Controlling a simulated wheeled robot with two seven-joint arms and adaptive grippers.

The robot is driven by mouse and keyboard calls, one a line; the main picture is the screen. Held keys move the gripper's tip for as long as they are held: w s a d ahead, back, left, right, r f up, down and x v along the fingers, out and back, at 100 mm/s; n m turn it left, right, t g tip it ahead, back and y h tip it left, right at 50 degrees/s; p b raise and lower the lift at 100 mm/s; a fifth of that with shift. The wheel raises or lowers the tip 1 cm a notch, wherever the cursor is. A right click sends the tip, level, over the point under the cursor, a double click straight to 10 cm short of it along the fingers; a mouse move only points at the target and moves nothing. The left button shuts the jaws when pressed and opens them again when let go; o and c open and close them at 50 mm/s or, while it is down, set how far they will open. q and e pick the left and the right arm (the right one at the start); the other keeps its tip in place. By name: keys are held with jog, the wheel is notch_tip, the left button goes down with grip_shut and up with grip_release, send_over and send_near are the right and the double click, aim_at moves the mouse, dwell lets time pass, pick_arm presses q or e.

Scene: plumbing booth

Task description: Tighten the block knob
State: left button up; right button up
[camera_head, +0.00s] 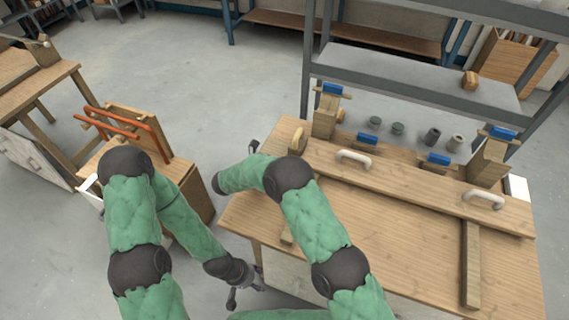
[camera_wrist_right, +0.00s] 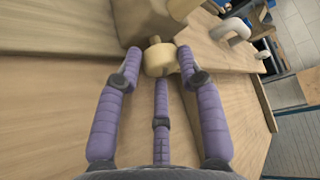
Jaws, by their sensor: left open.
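The knob (camera_wrist_right: 158,61) is a pale wooden cylinder on a short stem that comes out of a wooden block (camera_wrist_right: 148,18). My right gripper (camera_wrist_right: 158,58) has its purple fingers around the knob in the right wrist view, one on each side and a third below it. I cannot tell whether the fingers press on it. In the head view a tan rounded piece (camera_head: 298,141) by the workbench's left end may be this knob; the right gripper is mostly hidden there behind my arm. My left gripper (camera_head: 246,287) hangs low beside the workbench's left side, open and empty.
The workbench (camera_head: 410,225) carries a long board with white handles (camera_head: 355,158) and upright blue-topped blocks (camera_head: 326,115). A metal shelf rack (camera_head: 420,85) stands behind it. Floor between is clear.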

jog(key=shift+c, duration=1.2)
jog(key=p, duration=0.1)
jog(key=m+y+p, duration=0.1)
jog(key=shift+s+d+r+p, duration=0.15)
jog(key=shift+r+p, duration=0.15)
jog(key=shift+f+m+y+p, duration=0.2)
jog(key=shift+m+y+p, duration=0.25)
jog(key=shift+m+y, duration=0.35)
jog(key=shift+s, duration=0.1)
jog(key=shift+f, duration=0.1)
jog(key=o, duration=1.1)
jog(key=shift+r, duration=0.2)
